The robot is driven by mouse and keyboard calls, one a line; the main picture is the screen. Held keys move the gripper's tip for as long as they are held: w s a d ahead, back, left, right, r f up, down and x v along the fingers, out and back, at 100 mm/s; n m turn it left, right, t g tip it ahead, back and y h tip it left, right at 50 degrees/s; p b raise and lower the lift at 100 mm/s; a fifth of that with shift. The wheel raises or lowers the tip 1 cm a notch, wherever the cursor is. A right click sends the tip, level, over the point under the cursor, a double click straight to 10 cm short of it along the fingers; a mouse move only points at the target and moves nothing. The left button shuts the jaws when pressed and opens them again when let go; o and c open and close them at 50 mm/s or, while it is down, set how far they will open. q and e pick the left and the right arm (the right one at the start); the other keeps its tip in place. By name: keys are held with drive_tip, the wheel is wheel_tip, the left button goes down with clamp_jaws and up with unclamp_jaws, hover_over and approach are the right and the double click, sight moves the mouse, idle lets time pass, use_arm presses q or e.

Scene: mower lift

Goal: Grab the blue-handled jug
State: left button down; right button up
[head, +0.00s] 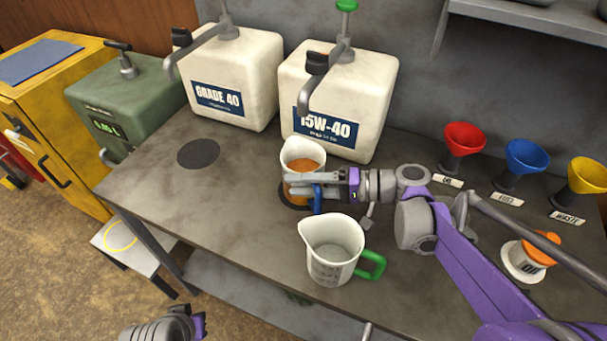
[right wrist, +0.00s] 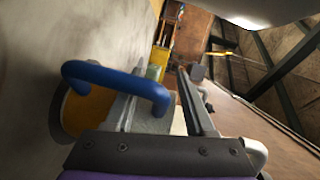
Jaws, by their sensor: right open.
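The blue-handled jug (head: 290,156) is white with amber liquid inside and stands upright on the workbench, in front of the 15W-40 container. Its blue handle (head: 318,198) faces the front of the bench. My right gripper (head: 302,184) is open at the jug's near side, across its handle. In the right wrist view the blue handle (right wrist: 115,82) arches over one finger, and its end comes down between the fingers of my open gripper (right wrist: 160,100). I cannot tell whether they touch. My left gripper (head: 165,328) is partly cut off at the bottom edge, and its fingers cannot be made out.
A similar jug with a green handle (head: 332,250) stands close in front. The GRADE 40 container (head: 232,75) and the 15W-40 container (head: 338,95) stand behind. Red (head: 464,138), blue (head: 526,156) and yellow (head: 588,175) funnels line the right. The bench's left part is mostly clear.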

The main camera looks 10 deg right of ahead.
clamp_jaws()
idle(1.4)
